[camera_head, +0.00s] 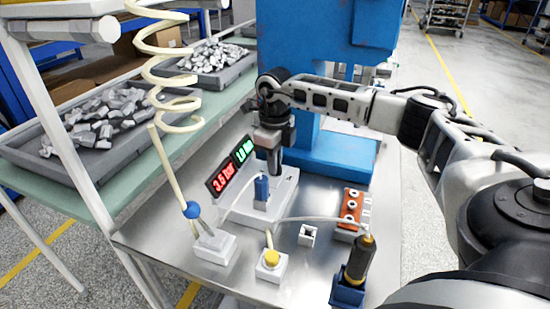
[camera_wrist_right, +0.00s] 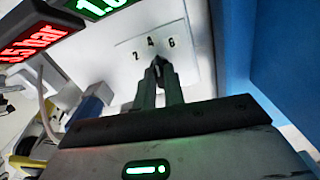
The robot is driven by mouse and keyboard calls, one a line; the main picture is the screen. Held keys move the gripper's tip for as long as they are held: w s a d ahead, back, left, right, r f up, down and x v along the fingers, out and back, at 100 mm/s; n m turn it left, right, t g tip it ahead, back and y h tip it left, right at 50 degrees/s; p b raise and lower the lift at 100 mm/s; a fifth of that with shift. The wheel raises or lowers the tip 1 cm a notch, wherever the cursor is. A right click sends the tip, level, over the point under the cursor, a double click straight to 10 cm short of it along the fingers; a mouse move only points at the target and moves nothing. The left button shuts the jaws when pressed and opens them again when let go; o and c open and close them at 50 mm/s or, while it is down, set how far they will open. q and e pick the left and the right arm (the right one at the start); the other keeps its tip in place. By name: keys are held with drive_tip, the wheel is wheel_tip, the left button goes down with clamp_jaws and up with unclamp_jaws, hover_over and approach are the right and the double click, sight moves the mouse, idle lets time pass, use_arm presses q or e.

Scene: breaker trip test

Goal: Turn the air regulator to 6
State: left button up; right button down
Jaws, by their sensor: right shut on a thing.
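The air regulator is a white box (camera_head: 285,186) on the metal bench. Its face shows the numbers 2, 4 and 6 in the right wrist view (camera_wrist_right: 188,48). My right gripper (camera_head: 275,170) reaches down onto it, and its fingers in the right wrist view (camera_wrist_right: 158,72) are shut on the small dark knob below the 4. The fingers hide most of the knob, so I cannot tell its exact setting. A red display (camera_head: 221,178) reads about 3.5 bar; a green display (camera_head: 243,150) stands beside it. My left gripper is not in view.
A blue block (camera_head: 261,187) stands close to the gripper. In front are a yellow button box (camera_head: 270,265), an orange block (camera_head: 350,207) and a screwdriver-like tool (camera_head: 359,257) in a blue holder. A blue machine (camera_head: 305,70) rises behind. A coiled hose (camera_head: 165,60) hangs left.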

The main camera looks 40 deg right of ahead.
drive_tip(key=m+p, duration=0.1)
drive_tip(key=m, duration=0.3)
drive_tip(key=shift+r, duration=0.15)
drive_tip(key=shift+w+m+p, duration=0.1)
drive_tip(key=shift+m+p, duration=0.25)
drive_tip(key=shift+m, duration=1.35)
drive_tip(key=c, duration=1.5)
unclamp_jaws()
wheel_tip(320, 180, up, 16)
drive_tip(key=shift+f+b, duration=0.1)
drive_tip(key=shift+b, duration=0.65)
